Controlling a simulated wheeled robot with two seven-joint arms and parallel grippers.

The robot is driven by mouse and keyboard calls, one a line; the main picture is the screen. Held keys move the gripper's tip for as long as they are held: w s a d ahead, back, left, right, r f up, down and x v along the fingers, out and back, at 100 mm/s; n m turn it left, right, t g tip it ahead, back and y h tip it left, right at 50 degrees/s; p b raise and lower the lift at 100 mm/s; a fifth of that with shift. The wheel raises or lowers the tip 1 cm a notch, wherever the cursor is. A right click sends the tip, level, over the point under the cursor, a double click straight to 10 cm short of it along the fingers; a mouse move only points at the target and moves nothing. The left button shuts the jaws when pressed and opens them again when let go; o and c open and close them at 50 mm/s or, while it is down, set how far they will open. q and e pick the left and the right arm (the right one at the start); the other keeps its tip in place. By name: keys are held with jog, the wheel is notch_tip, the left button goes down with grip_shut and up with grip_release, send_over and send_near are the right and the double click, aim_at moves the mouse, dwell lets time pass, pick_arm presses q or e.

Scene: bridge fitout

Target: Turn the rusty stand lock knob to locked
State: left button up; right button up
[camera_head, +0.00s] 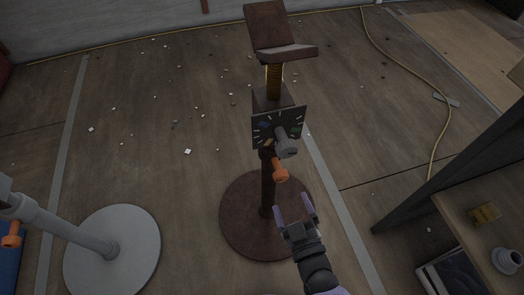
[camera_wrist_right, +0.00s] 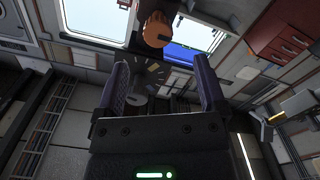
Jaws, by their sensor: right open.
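The rusty stand (camera_head: 268,190) rises from a round brown base to a tilted brown top plate. A dark dial plate (camera_head: 292,118) with light tick marks and small coloured patches sits on its column, with a grey knob (camera_head: 287,147) in front. An orange knob (camera_head: 280,172) sticks out just below; it also shows large at the top of the right wrist view (camera_wrist_right: 156,30). I cannot tell which marking either knob points to. My right gripper (camera_head: 294,205) is open and empty, below and slightly right of the orange knob, apart from it.
A grey stand (camera_head: 88,240) with a pale round base and an orange knob (camera_head: 12,236) is at the lower left. A dark-framed bench (camera_head: 475,205) stands at the right. A yellow cable (camera_head: 410,75) and small debris lie on the wooden floor.

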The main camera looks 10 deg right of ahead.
aim_at(281, 180)
jog(key=w+b, duration=0.2)
jog(key=w, duration=0.4)
jog(key=shift+w+a, duration=0.15)
jog(key=shift+w, duration=0.15)
jog(key=w+b, duration=0.1)
jog(key=w, duration=0.2)
jog(key=shift+r, duration=0.1)
jog(key=shift+w+r+b, duration=0.1)
jog(key=shift+w+b, duration=0.05)
jog(key=shift+b, duration=0.15)
grip_shut()
pick_arm(q)
jog(key=w+f, duration=0.2)
jog(key=f, duration=0.1)
jog(key=shift+w+a, duration=0.1)
jog(key=shift+a, duration=0.1)
